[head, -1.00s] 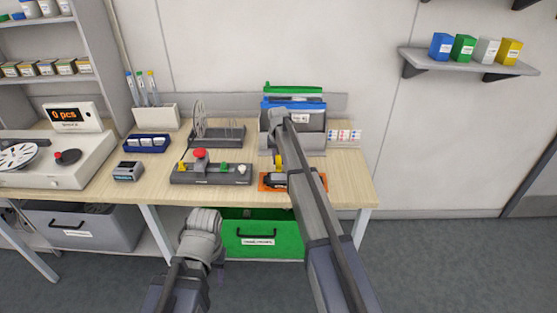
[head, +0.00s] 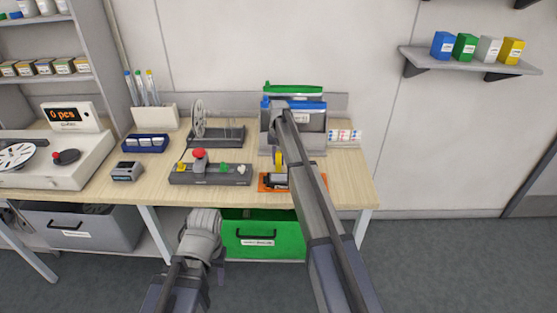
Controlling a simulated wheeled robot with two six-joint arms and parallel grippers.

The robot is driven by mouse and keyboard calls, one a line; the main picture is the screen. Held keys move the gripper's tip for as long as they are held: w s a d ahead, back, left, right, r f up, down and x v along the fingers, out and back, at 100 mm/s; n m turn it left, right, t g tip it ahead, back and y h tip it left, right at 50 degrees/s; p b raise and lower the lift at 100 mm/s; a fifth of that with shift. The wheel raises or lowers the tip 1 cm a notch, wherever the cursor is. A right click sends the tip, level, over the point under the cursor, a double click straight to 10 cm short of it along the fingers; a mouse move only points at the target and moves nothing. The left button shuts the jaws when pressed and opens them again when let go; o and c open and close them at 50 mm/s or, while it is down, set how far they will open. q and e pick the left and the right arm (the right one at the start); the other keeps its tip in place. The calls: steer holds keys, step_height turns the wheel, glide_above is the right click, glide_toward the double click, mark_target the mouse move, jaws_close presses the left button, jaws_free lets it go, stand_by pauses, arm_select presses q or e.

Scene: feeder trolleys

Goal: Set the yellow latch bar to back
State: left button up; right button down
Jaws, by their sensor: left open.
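The yellow latch bar (head: 278,160) stands up from a small device with an orange base (head: 264,188) near the front right of the bench. My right arm reaches across the bench and covers the right part of this device. My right gripper (head: 279,137) points down just above or behind the yellow bar. Its fingers are small and dark, and I cannot tell whether they touch the bar. My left gripper (head: 220,268) is open, low in front of the bench and mostly hidden by its wrist.
A reel stand (head: 215,137) and a grey holder with blue and green folders (head: 312,118) stand behind. A green drawer (head: 262,235) is below the bench.

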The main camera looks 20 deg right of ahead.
steer(key=c, duration=0.7)
jaws_free()
step_height(320, 180, up, 8)
steer(key=p, duration=0.8)
steer(key=shift+w, duration=0.15)
steer(key=shift+f, duration=0.1)
